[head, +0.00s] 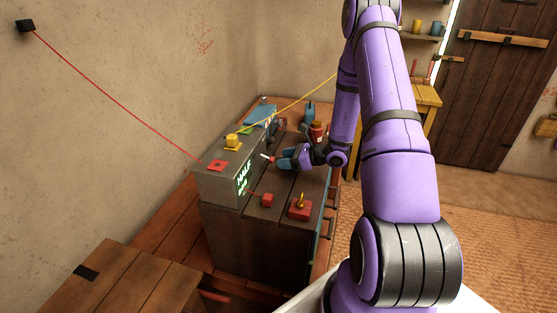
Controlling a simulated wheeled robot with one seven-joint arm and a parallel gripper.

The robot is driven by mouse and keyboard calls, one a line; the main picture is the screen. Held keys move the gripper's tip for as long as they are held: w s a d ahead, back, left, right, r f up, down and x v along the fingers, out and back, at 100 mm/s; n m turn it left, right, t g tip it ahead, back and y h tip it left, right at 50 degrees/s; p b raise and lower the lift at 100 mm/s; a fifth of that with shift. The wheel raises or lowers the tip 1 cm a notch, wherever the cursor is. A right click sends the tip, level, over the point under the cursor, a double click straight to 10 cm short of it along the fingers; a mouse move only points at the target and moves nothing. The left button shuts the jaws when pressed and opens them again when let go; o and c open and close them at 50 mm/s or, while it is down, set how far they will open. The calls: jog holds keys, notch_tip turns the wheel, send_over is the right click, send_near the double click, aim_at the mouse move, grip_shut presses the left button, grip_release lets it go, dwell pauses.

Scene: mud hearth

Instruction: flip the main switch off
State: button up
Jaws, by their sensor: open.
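A grey box (222,183) with a lit green display reading "HALF" (244,172) stands on the dark wooden cabinet. A small light-coloured lever with a red part (267,157) sticks out near the right end of the box's front; it looks like the main switch, but it is too small to tell its position for sure. My gripper (283,160) is open, with its blue fingertips just right of this lever. I cannot tell whether they touch it.
A red pad (217,165) and a yellow block (233,141) sit on the box, with red and yellow wires running off. A red block (267,200) and a red-based yellow piece (300,207) stand on the cabinet top in front. Bottles (309,113) stand behind my gripper.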

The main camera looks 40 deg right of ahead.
aim_at(271, 158)
jog(key=v, duration=0.7)
jog(key=shift+s+d, duration=0.1)
jog(key=shift+w+a+r+g, duration=0.3)
jog(key=shift+w+a+r, duration=0.35)
jog(key=shift+w, duration=0.1)
jog(key=x, duration=1.1)
jog(key=shift+d+f, duration=0.1)
jog(key=shift+d, duration=0.05)
jog(key=shift+f, duration=0.1)
jog(key=c, duration=0.9)
